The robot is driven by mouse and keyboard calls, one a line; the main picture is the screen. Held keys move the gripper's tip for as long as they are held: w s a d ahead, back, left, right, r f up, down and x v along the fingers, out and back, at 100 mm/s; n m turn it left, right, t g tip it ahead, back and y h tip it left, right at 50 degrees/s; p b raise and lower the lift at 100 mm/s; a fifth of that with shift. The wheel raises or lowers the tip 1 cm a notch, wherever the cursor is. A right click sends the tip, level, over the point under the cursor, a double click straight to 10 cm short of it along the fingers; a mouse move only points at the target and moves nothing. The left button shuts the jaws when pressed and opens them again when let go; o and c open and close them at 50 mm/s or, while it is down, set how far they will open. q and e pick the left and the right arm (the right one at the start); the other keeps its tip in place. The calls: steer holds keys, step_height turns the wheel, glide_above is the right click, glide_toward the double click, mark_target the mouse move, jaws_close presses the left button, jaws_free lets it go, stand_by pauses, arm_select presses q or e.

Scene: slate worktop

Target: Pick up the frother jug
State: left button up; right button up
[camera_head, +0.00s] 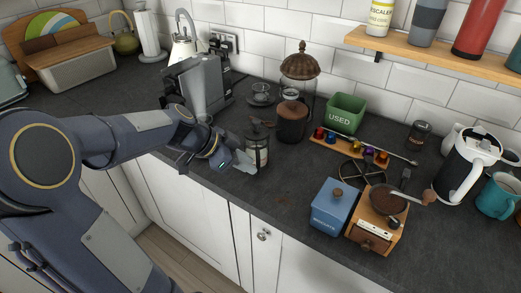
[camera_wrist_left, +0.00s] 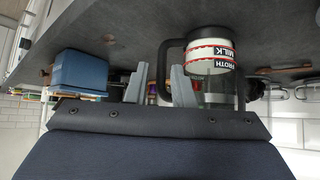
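The frother jug (camera_head: 257,152) stands on the worktop, a dark-topped clear jug with a label. In the left wrist view the jug (camera_wrist_left: 216,66) appears upside down, with "FROTH MILK" on a white and red band and a black handle (camera_wrist_left: 163,62). My left gripper (camera_head: 233,162) is low beside the jug, on its left and front side. In the left wrist view my left gripper (camera_wrist_left: 160,88) has its two grey fingers apart, with the handle showing between them. I cannot tell whether they touch it. My right gripper is in neither view.
To the right are a rack of capsules (camera_head: 350,149), a blue box (camera_head: 331,207) and a wooden grinder (camera_head: 371,230). A grey coffee machine (camera_head: 207,84) stands behind my left arm.

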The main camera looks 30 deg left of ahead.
mark_target(259, 175)
arm_select(q)
steer(key=p+x, duration=0.1)
steer(key=x, duration=0.4)
steer(key=shift+w, duration=0.1)
steer(key=shift+c, duration=0.4)
jaws_close()
